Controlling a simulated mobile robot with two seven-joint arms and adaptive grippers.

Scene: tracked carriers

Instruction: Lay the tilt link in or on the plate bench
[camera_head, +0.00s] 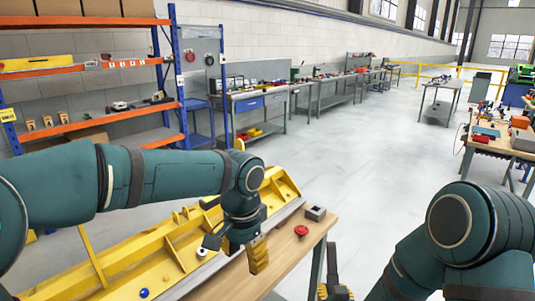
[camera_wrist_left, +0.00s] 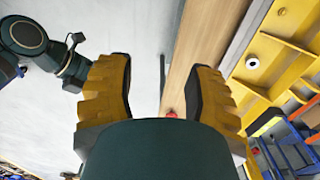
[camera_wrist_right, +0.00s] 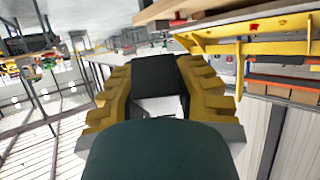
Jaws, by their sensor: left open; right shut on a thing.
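A dark, blocky thing, probably the tilt link (camera_wrist_right: 155,76), is between the fingers of my right gripper (camera_wrist_right: 150,85), which is shut on it. In the head view my right gripper (camera_head: 334,292) is at the bottom edge, right of the bench, with a dark upright bar (camera_head: 332,262) above it that looks like the held thing. The wood-topped bench (camera_head: 240,283), apparently the plate bench, runs along the bottom centre. My left gripper (camera_head: 233,258) is open and empty over the bench; its fingers also show in the left wrist view (camera_wrist_left: 160,68).
A long ribbed yellow frame (camera_head: 150,252) lies along the bench's left side. A red button (camera_head: 301,231) and a small grey block (camera_head: 316,213) sit at the bench's far end. An orange-and-blue rack (camera_head: 100,143) stands back left.

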